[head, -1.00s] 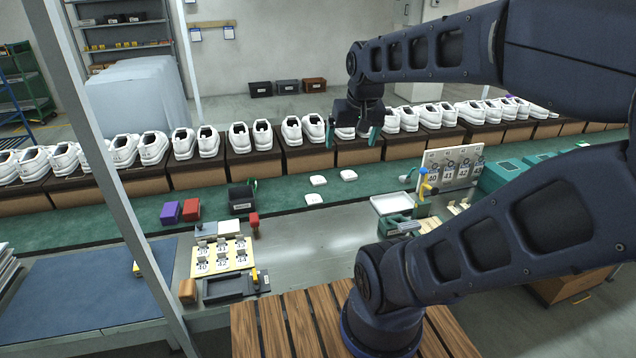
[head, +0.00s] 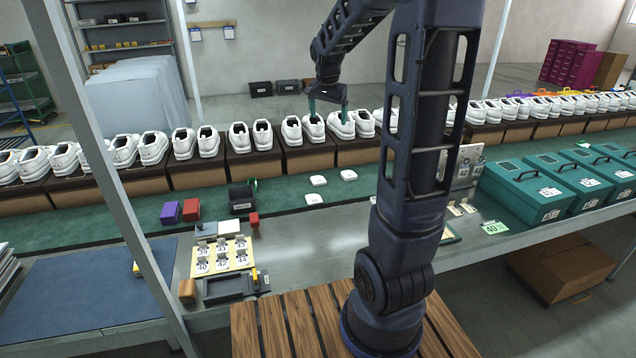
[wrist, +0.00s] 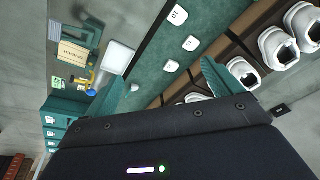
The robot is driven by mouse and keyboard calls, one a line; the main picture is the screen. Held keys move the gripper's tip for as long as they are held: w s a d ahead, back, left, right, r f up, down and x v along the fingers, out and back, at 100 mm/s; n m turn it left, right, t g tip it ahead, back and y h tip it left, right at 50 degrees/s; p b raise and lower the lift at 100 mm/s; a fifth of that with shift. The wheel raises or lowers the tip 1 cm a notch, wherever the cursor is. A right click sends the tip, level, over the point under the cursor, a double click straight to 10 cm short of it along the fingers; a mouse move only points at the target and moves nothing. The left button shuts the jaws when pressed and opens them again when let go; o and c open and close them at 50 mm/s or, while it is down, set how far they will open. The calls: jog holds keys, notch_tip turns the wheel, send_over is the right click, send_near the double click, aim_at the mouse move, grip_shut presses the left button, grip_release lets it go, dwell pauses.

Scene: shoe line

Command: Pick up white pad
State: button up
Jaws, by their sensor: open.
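Three small white pads lie on the green strip in the middle of the head view: a left one (head: 318,180), a right one (head: 349,175) and a near one (head: 313,199). Three pads also show in the wrist view, an upper one (wrist: 178,15), a middle one (wrist: 190,43) and a lower one (wrist: 171,66); the upper one carries a dark mark. My gripper (head: 328,106) is open and empty, its teal fingers apart. It appears in front of the shoe row, above and apart from the pads. Both fingers show in the wrist view (wrist: 163,84).
White shoes (head: 239,136) stand in pairs on brown blocks behind the green strip (head: 100,223). A black bin (head: 242,199), purple and red boxes and a number board (head: 220,257) are left of the pads. Teal cases (head: 541,188) stand right. My arm hides the bench's middle right.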

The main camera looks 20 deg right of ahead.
jog(key=w+f+m+g+h, duration=0.1)
jog(key=w+f+m, duration=0.4)
jog(key=w+f, duration=1)
jog(key=m+g+h, duration=0.1)
jog(key=m+h, duration=0.1)
jog(key=m, duration=0.2)
send_near(317, 179)
jog(key=x, duration=0.8)
jog(key=shift+c, duration=0.2)
jog(key=c, duration=1.1)
